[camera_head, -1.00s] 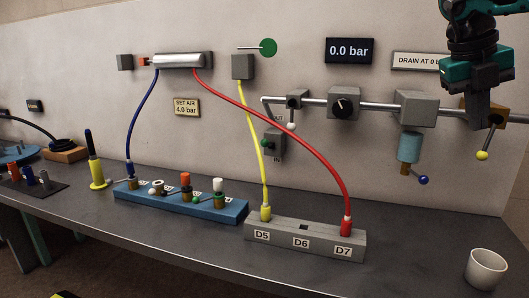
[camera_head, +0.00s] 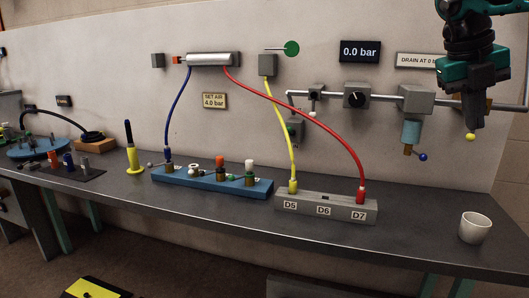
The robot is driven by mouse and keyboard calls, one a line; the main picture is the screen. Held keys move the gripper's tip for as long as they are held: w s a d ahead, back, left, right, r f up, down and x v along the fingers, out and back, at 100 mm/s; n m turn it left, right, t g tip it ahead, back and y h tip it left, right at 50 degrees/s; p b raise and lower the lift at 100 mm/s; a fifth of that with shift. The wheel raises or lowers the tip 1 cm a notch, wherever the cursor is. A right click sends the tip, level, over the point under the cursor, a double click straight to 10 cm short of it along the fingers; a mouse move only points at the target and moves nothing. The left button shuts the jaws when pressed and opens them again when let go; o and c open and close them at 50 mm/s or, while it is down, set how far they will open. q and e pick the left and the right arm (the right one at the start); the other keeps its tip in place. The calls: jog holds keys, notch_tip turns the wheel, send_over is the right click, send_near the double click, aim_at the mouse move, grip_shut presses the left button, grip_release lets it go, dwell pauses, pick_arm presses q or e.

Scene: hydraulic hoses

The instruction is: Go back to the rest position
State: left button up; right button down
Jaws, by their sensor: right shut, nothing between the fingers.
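My right gripper (camera_head: 470,122) hangs at the upper right of the head view, pointing down in front of the wall pipe. It is shut, with nothing seen in it. The fingertips are close to a yellow ball knob (camera_head: 470,136), which shows just below them; I cannot tell whether they touch. My left gripper is not in view. A blue hose (camera_head: 177,110) runs to the blue block (camera_head: 215,184). A yellow hose (camera_head: 281,130) ends at D5 and a red hose (camera_head: 310,117) at D7 on the grey block (camera_head: 325,208).
A white cup (camera_head: 475,228) stands near the right front of the bench (camera_head: 240,215). The gauge sign (camera_head: 360,52) reads 0.0 bar. A yellow-topped object (camera_head: 90,288) is low on the floor side.

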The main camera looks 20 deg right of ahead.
jog(key=w+a+f+m+t+y, duration=0.15)
jog(key=a+f+y, duration=0.25)
jog(key=f, duration=0.6)
jog(key=w+a+f+t+y+p, duration=0.1)
jog(key=w+a+f+t+y, duration=0.3)
jog(key=f, duration=0.6)
jog(key=s+a+f+t+y, duration=0.1)
jog(key=a+f+y, duration=0.4)
jog(key=f, duration=0.5)
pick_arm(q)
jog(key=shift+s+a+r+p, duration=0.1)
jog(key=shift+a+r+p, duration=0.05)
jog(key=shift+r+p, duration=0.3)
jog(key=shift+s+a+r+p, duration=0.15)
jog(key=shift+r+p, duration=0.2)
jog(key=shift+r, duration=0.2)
pick_arm(e)
jog(key=s+a+f+m+t+h, duration=0.2)
jog(key=s+a+f+m, duration=0.3)
jog(key=a+f+m, duration=0.5)
jog(key=s+a+f+m+t+h, duration=0.3)
jog(key=s+a+f+m+h, duration=0.1)
jog(key=a+f+m, duration=0.6)
jog(key=s+a+m, duration=0.1)
jog(key=a+m, duration=0.1)
jog(key=m, duration=0.2)
jog(key=shift+a, duration=0.15)
jog(key=shift+h, duration=0.3)
